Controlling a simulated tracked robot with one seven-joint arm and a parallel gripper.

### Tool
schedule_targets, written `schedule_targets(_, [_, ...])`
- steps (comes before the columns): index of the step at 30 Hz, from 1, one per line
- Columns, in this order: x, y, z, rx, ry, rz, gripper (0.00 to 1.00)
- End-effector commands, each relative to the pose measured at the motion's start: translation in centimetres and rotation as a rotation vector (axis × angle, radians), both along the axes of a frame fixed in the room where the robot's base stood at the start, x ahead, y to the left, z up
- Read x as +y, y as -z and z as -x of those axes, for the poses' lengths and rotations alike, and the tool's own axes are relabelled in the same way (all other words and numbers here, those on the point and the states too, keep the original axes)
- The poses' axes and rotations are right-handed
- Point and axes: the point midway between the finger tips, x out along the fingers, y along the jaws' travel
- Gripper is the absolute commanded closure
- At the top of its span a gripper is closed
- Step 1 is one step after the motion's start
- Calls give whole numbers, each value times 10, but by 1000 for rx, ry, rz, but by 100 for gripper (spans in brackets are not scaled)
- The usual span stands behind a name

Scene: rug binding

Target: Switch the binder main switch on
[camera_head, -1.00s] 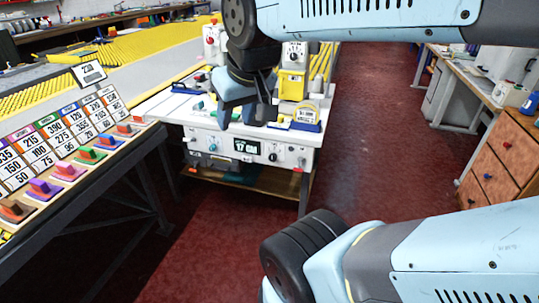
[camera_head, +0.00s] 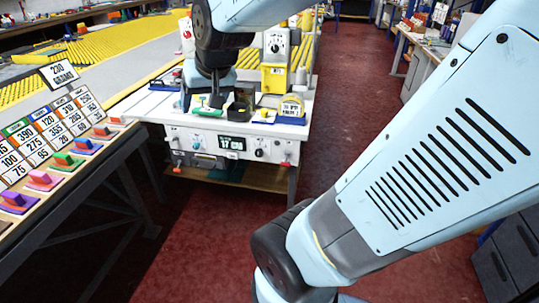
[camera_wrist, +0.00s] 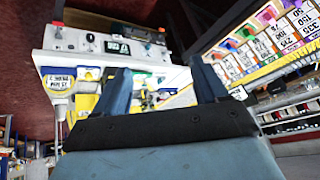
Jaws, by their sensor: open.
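The binder (camera_head: 160,108) is a white bench machine with a front panel (camera_head: 208,146) bearing knobs and a lit display (camera_head: 232,143) reading about 17 cm. A blue knob (camera_head: 196,138) sits left of the display and a dark knob (camera_head: 259,153) right of it. Red-tipped parts sit at both panel ends. I cannot tell which control is the main switch. My gripper (camera_head: 212,92) is over the binder's top, partly hidden by my wrist. In the wrist view, the open, empty jaws (camera_wrist: 163,85) point at the binder, whose panel appears turned over, with the display (camera_wrist: 117,47) beyond the fingers.
A sloped board (camera_head: 50,130) with number cards and coloured blocks lies left of the binder. A yellow unit (camera_head: 274,78) and a blue-based label stand (camera_head: 290,110) are on its right side. A red floor aisle (camera_head: 345,110) is free on the right.

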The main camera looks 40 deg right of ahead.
Motion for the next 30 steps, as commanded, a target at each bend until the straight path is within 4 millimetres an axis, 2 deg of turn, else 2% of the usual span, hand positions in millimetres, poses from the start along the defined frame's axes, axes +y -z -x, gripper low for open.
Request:
schedule_targets(1, [-2,9,-15,-2,27,-17,28])
schedule_targets(6, [-12,34,-62,-34,125,-70,28])
schedule_targets(15, [-40,93,-132,-91,318,-124,28])
schedule_targets(24, [-79,163,-183,-163,512,-118,28])
schedule_targets(30, [-112,215,-202,-214,640,-87,28])
